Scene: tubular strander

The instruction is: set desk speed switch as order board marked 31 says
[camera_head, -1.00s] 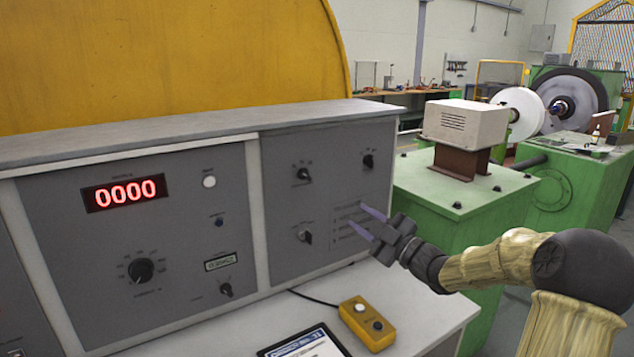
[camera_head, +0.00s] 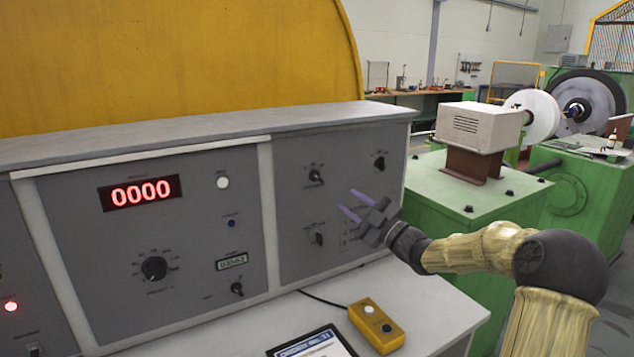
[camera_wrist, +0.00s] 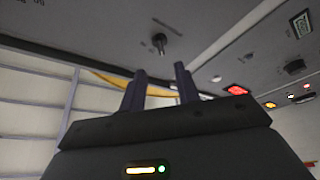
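The grey control desk carries several black rotary knobs; their labels are too small to read. A large dial knob (camera_head: 154,268) sits on the left panel below a red display (camera_head: 140,192) reading 0000. The right panel has an upper-left knob (camera_head: 316,175), an upper-right knob (camera_head: 379,163) and a lower knob (camera_head: 317,238). My gripper (camera_head: 346,199) is open and empty, its two fingers apart, in front of the right panel between these knobs. In the wrist view a knob (camera_wrist: 159,43) lies beyond the fingertips, not touched. A tablet-like board (camera_head: 318,344) lies on the desktop, its header apparently ending in 31.
A yellow button box (camera_head: 377,326) with a cable lies on the desktop beneath my arm. A green machine (camera_head: 470,200) with a beige box on top stands right of the desk. A small keyed switch (camera_head: 237,289) is low on the left panel.

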